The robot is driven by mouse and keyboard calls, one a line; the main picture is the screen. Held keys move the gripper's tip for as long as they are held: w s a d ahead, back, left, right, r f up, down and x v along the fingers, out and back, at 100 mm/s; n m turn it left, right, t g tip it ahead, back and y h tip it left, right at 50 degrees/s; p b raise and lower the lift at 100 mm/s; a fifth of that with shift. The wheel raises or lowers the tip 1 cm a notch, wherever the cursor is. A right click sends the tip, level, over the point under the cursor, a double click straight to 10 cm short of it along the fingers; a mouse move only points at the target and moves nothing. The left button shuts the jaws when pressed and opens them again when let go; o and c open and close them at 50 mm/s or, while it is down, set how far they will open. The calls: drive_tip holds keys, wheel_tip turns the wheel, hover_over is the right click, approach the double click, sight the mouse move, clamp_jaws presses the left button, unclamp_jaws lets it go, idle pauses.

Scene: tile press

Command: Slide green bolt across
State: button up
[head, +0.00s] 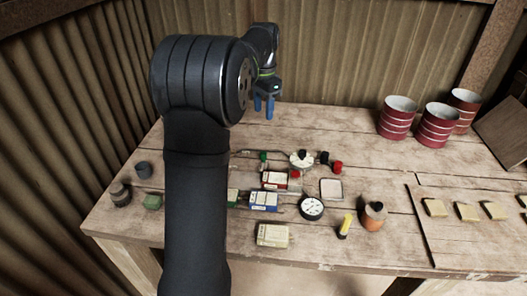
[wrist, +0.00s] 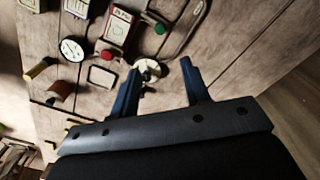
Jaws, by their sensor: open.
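The green bolt's knob (head: 263,157) is a small green piece beside a thin dark rod near the middle of the bench in the head view. It also shows in the wrist view as a green knob (wrist: 160,28) near the top. My gripper (head: 264,105) is above and behind the knob in the head view, apart from it. In the wrist view my gripper (wrist: 160,70) has its two blue fingers spread, with nothing held between them. A pale round part with a dark knob (head: 301,158) stands right of the green knob and shows near the left fingertip in the wrist view.
Red knobs (head: 337,167), a red-labelled box (head: 275,180), a blue-labelled box (head: 264,201) and a round dial (head: 312,208) crowd the area in front and to the right. Red cans (head: 398,118) stand at back right. My arm hides part of the bench at left.

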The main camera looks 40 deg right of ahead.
sight(263, 153)
wheel_tip(263, 153, down, 17)
drive_tip(key=shift+f, duration=0.2)
idle(0.3)
clamp_jaws()
